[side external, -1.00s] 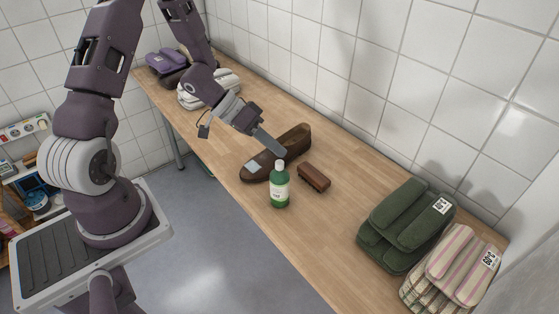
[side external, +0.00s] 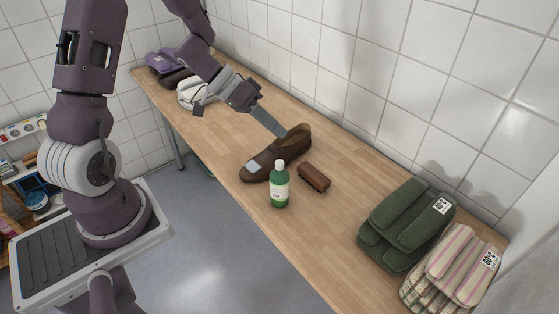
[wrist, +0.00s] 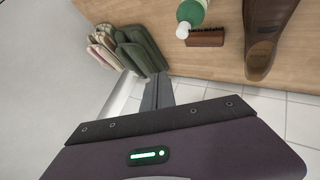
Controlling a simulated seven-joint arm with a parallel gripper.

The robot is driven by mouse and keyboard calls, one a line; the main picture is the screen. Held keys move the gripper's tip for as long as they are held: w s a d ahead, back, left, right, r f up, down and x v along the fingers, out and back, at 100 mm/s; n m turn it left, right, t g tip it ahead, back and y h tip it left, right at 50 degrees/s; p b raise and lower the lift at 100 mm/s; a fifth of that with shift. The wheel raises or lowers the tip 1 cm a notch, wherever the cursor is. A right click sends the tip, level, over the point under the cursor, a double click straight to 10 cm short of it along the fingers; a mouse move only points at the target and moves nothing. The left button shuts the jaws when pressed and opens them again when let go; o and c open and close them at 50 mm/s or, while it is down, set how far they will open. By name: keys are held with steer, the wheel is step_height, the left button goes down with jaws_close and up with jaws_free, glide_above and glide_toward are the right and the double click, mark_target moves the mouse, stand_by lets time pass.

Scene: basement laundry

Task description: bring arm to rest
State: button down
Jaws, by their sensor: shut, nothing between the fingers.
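My gripper (side external: 281,131) is shut and empty in the side view. Its fingertips are in the air over the back part of the brown shoe (side external: 270,163); I cannot tell the exact gap. In the wrist view, the closed fingers (wrist: 158,84) point toward the bench edge. The brown shoe (wrist: 262,62) also shows there at the right, next to the green bottle (wrist: 193,13) and the wooden brush (wrist: 205,38). The same green bottle (side external: 279,188) stands upright in front of the shoe in the side view.
The wooden bench (side external: 335,240) runs along a tiled wall. The brush (side external: 314,177) lies right of the shoe.

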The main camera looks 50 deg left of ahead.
steer(key=w+a+r+t+y, duration=0.35)
steer(key=r+y, duration=0.25)
steer(key=r, duration=0.2)
steer(key=s+r+n+y, duration=0.2)
steer(key=s+r+y, duration=0.2)
steer(key=s+r, duration=0.4)
steer(key=s+d+g+h, duration=0.1)
steer(key=s+d+g, duration=0.1)
steer(key=s+d, duration=0.3)
steer(key=s+d+m+g+h, duration=0.1)
steer(key=s+d, duration=0.3)
steer(key=s, duration=0.8)
steer(key=shift+s+d+g+h, duration=0.3)
steer(key=shift+d+g+h, duration=0.1)
steer(key=shift+g+h, duration=0.2)
